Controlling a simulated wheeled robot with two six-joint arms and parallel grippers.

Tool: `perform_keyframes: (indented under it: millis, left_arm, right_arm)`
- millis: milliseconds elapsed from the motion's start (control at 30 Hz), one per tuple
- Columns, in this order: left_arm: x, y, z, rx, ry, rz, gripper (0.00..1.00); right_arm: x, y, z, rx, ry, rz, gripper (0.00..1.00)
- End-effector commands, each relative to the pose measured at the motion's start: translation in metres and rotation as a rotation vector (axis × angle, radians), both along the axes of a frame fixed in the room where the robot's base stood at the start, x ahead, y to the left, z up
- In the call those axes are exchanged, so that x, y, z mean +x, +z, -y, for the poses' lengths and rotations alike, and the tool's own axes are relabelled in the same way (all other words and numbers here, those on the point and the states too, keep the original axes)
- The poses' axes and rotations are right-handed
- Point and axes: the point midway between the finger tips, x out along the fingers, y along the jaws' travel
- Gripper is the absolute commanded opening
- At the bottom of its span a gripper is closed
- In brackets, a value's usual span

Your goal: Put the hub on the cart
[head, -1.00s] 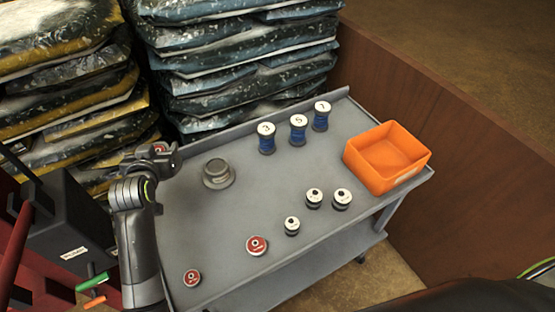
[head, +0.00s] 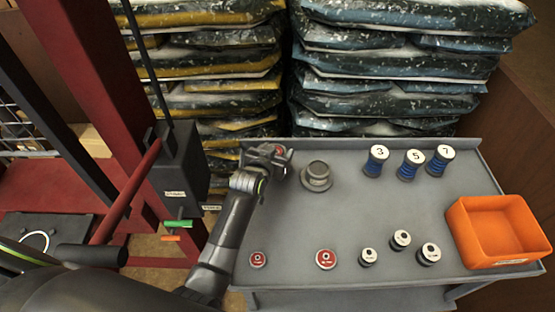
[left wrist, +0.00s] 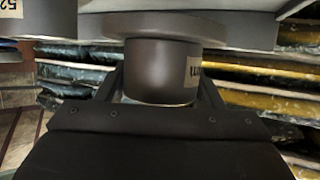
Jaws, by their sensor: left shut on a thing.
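My left gripper (head: 276,158) is at the back left corner of the grey cart (head: 345,215). It is shut on the hub (left wrist: 160,70), a dark flanged cylinder with a pale label, held between both fingers in the left wrist view. In the head view the gripper mostly hides the hub; a small red patch shows at the fingertips. I cannot tell whether the hub touches the cart top or hangs just above it. A grey flanged piece (head: 316,177) stands on the cart just right of the gripper. My right gripper is not in view.
Blue spools (head: 408,165) numbered 3, 5 and 7 stand at the back. Red-topped discs (head: 326,259) and white-topped parts (head: 400,239) line the front. An orange bin (head: 461,232) sits at right. Stacked bags (head: 390,75) rise behind; a red frame (head: 88,100) stands left. The cart's middle is clear.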

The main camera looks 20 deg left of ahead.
Motion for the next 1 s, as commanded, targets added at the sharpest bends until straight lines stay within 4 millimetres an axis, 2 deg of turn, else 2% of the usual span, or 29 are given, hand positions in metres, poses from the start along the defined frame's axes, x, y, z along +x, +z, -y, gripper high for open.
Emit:
perform_keyframes:
  millis: [400, 833, 867, 1000]
  left_arm:
    - [0.001, -0.036, 0.000, 0.000, 0.000, 0.007, 0.09]
    - [0.001, -0.041, 0.000, -0.001, 0.000, 0.008, 0.09]
    - [0.000, -0.044, 0.000, 0.000, 0.000, 0.000, 0.65]
    - [0.000, -0.044, 0.000, 0.000, 0.000, -0.001, 0.83]
  right_arm:
    - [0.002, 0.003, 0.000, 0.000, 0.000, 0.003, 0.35]
    - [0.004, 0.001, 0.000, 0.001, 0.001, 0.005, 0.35]
    - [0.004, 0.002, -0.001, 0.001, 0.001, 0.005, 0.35]
    - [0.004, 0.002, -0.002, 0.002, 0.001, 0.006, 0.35]
